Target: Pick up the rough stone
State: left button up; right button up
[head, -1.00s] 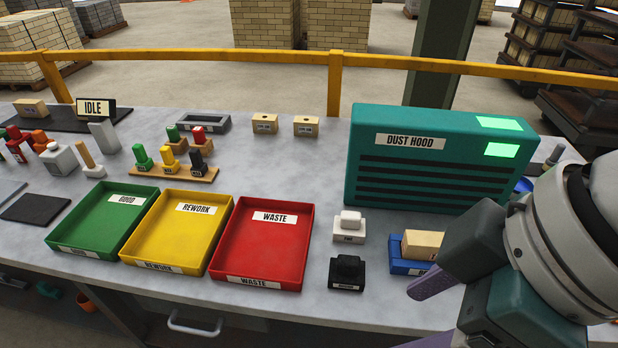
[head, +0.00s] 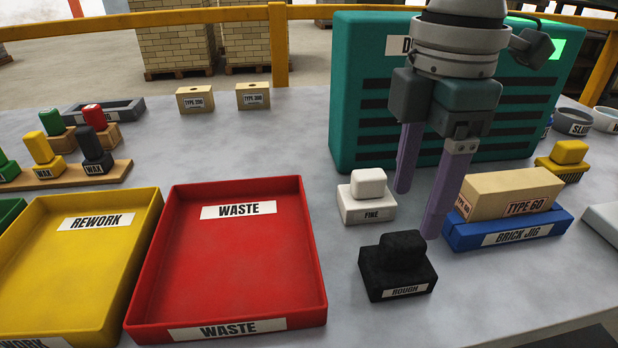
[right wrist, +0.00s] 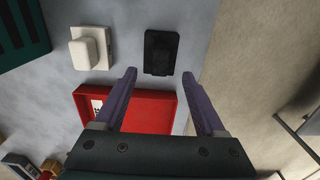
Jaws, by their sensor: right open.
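The rough stone (head: 398,264) is a black block with a raised knob and a ROUGH label. It sits on the grey bench, right of the red waste tray, and also shows in the right wrist view (right wrist: 161,52). My right gripper (head: 418,212) points down with its purple fingers apart and empty, above the bench behind the rough stone. In the right wrist view the open fingertips (right wrist: 159,72) lie on either side of the stone's near edge in the picture, with no contact visible. My left gripper is not in view.
The white fine stone (head: 367,196) stands just behind the rough stone. A blue brick jig (head: 510,229) holding a brick (head: 507,193) is to the right. The red waste tray (head: 228,265) is left. The teal dust hood (head: 360,85) stands behind.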

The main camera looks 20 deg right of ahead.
aim_at(405, 238)
notch_tip(405, 238, down, 7)
jog(key=shift+a+f+b, duration=0.1)
jog(key=shift+f+b, duration=0.1)
jog(key=shift+b, duration=0.25)
jog(key=shift+c, duration=0.2)
grip_shut()
dwell(0.5)
